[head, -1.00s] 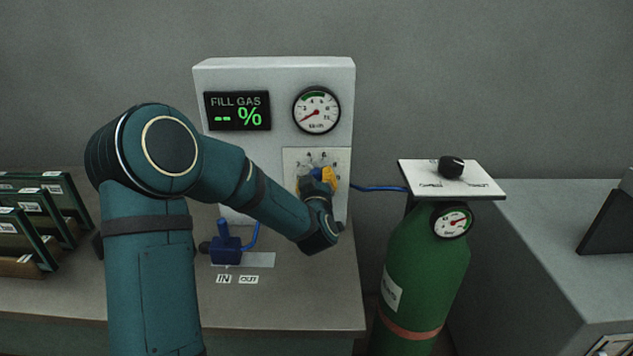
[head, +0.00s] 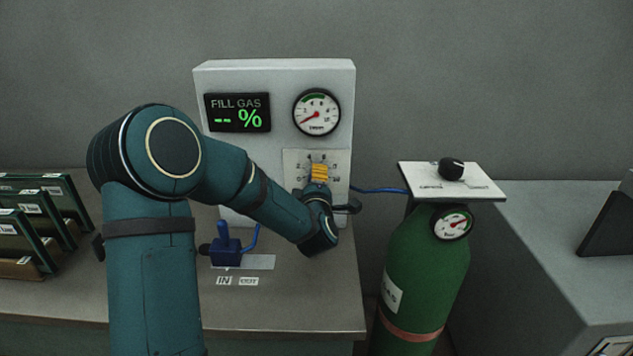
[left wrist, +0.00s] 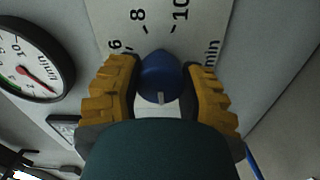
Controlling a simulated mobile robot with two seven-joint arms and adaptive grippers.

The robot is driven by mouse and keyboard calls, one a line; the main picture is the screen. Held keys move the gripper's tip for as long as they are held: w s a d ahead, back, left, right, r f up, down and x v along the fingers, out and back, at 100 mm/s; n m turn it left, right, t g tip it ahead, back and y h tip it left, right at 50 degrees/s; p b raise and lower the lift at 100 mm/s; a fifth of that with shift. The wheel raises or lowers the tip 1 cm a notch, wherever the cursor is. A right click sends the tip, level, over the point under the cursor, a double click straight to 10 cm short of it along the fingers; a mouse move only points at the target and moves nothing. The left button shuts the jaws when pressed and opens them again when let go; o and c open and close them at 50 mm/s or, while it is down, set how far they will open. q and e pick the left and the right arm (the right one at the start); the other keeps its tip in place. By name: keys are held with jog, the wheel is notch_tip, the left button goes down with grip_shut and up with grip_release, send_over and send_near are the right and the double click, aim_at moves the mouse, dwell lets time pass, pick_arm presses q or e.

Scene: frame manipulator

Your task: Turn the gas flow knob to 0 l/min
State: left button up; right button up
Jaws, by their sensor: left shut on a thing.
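The blue gas flow knob (left wrist: 158,72) sits on a pale dial plate (head: 336,166) on the front of the grey-white machine. In the left wrist view it is between the two yellow fingers of my left gripper (left wrist: 163,85), which is shut on it. A light mark on the knob points toward the bottom of that view. Scale numbers 6, 8 and 10 show beyond it. In the head view my left gripper (head: 319,173) covers the knob. The round flow gauge (head: 316,112) above has its red needle toward the lower left. My right gripper is not in view.
A display (head: 237,112) reads "FILL GAS -- %". A blue valve (head: 226,246) stands on the bench below my left forearm. A green gas cylinder (head: 418,270) with a black knob (head: 451,168) above it stands right of the bench. Racks (head: 25,240) sit at the far left.

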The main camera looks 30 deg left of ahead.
pick_arm(q)
jog(key=shift+n, duration=1.7)
jog(key=o, duration=1.2)
jog(key=v, duration=1.2)
